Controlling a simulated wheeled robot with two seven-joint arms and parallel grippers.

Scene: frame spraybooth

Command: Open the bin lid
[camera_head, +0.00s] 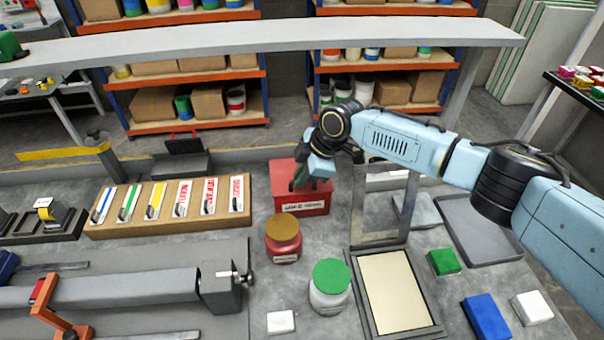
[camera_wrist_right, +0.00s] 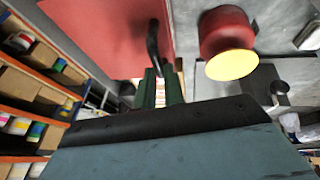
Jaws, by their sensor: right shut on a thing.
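The red bin (camera_head: 305,205) with a white label on its front stands at the middle of the bench. My right gripper (camera_head: 312,174) is at its upper side and hides part of the lid. In the right wrist view a wide red face (camera_wrist_right: 100,35) carries a black handle (camera_wrist_right: 153,45). My gripper's dark green fingers (camera_wrist_right: 158,85) are closed on this handle. I cannot tell clearly how far the lid is raised. My left gripper is not in view.
A red jar with a yellow-brown lid (camera_head: 283,240) and a green-lidded jar (camera_head: 329,288) stand in front of the bin. A wooden rack (camera_head: 130,228) of labelled cards lies to the left. A long grey shelf (camera_head: 250,38) spans above. An upright grey frame (camera_head: 357,205) stands to the right.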

